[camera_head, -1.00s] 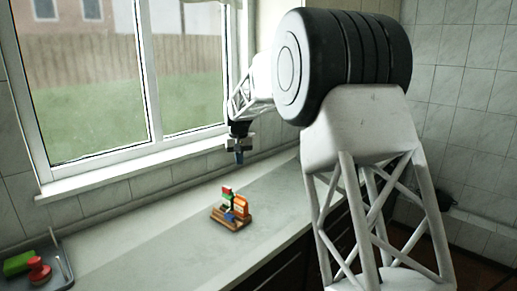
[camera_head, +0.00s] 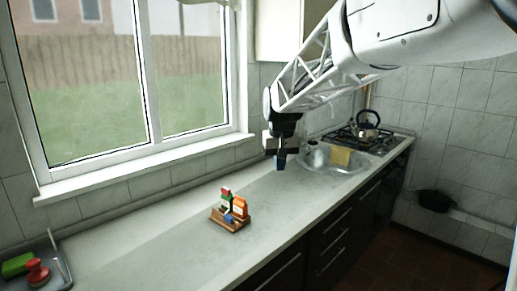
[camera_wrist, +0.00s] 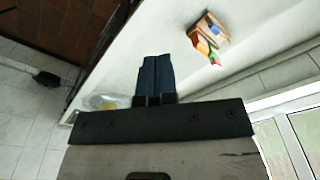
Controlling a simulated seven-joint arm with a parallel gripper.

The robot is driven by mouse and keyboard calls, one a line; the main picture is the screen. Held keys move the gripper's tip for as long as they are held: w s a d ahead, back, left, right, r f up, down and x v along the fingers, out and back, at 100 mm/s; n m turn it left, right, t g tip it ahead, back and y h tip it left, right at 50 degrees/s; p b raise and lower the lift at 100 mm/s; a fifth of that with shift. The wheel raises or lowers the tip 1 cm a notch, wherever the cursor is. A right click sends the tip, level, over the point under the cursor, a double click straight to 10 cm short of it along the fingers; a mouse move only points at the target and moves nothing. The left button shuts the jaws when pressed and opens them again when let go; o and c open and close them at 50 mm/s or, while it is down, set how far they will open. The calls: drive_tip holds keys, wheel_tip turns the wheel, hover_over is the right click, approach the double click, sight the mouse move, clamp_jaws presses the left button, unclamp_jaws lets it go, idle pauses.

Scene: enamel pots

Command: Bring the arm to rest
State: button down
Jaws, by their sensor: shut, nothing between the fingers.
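My gripper (camera_head: 281,161) hangs over the far part of the counter, near the left edge of the sink, with its fingers pointing down. Its blue fingers are together and empty. In the wrist view my gripper (camera_wrist: 156,62) also shows its fingers side by side, with nothing between them. My arm reaches in from the upper right of the head view.
A wooden caddy (camera_head: 230,224) with colourful items stands on the counter (camera_head: 180,257). A grey tray (camera_head: 58,282) with a green sponge (camera_head: 18,264) and a red object (camera_head: 38,272) is at the left. The sink (camera_head: 325,163), stove and kettle (camera_head: 367,124) are behind, right.

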drive_tip(key=s+d+m, duration=0.1)
drive_tip(key=s+d, duration=0.3)
drive_tip(key=s, duration=0.6)
drive_tip(key=s+d, duration=0.4)
drive_tip(key=s, duration=0.6)
drive_tip(key=s+d+f, duration=0.1)
drive_tip(key=s+f, duration=0.2)
drive_tip(key=s, duration=0.3)
drive_tip(key=s+d+f+t, duration=0.1)
drive_tip(key=s+d+f, duration=0.1)
drive_tip(key=s, duration=0.5)
drive_tip(key=s+d+f, duration=0.1)
drive_tip(key=s+f, duration=0.3)
drive_tip(key=s, duration=0.2)
drive_tip(key=shift+s+d+m, duration=0.2)
drive_tip(key=shift+s+m, duration=0.15)
drive_tip(key=shift+m, duration=0.05)
